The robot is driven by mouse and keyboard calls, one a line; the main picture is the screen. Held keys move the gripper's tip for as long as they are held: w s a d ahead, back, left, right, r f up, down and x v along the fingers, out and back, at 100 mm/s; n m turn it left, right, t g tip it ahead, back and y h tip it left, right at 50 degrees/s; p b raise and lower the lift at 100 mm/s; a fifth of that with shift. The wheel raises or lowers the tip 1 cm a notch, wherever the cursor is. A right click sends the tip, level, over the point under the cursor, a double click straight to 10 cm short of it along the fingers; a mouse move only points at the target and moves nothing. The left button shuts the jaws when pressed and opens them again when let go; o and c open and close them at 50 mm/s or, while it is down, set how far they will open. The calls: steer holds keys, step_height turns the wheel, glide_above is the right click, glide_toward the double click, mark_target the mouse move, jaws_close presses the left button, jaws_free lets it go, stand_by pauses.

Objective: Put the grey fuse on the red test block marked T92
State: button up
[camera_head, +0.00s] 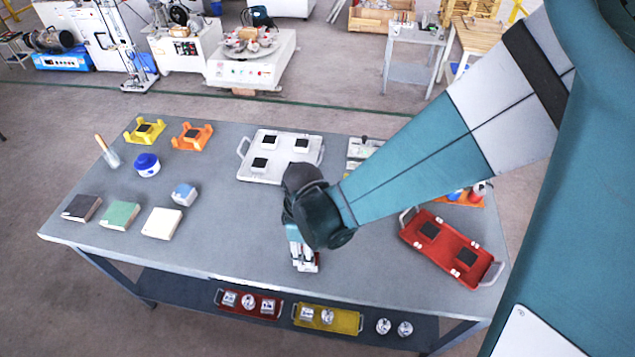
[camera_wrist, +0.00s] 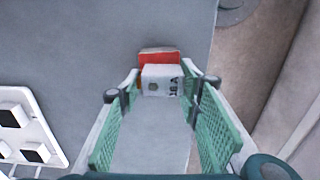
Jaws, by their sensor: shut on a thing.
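My gripper (camera_head: 303,257) is low over the table near its front edge, and its fingers point down. In the wrist view its green-padded fingers (camera_wrist: 163,88) are shut on a small pale grey block, the grey fuse (camera_wrist: 160,80). The fuse carries a dark mark and dark lettering that I cannot read surely. A red block (camera_wrist: 158,55) shows just past the fuse. I cannot tell whether the fuse rests on it or only overlaps it in the view. No T92 marking is readable. In the head view the gripper hides most of both.
A white tray (camera_head: 274,177) with black pads lies behind my gripper. A red tray (camera_head: 475,262) with black pads is at right. Books, a blue-lidded jar (camera_head: 147,165), a blue-white block (camera_head: 184,194), and yellow (camera_head: 145,130) and orange (camera_head: 192,136) stands are at left.

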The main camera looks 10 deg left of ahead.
steer(key=shift+f, duration=0.15)
steer(key=o, duration=0.9)
steer(key=shift+r+p, duration=0.55)
steer(key=shift+r, duration=5.6)
steer(key=shift+d+r, duration=0.1)
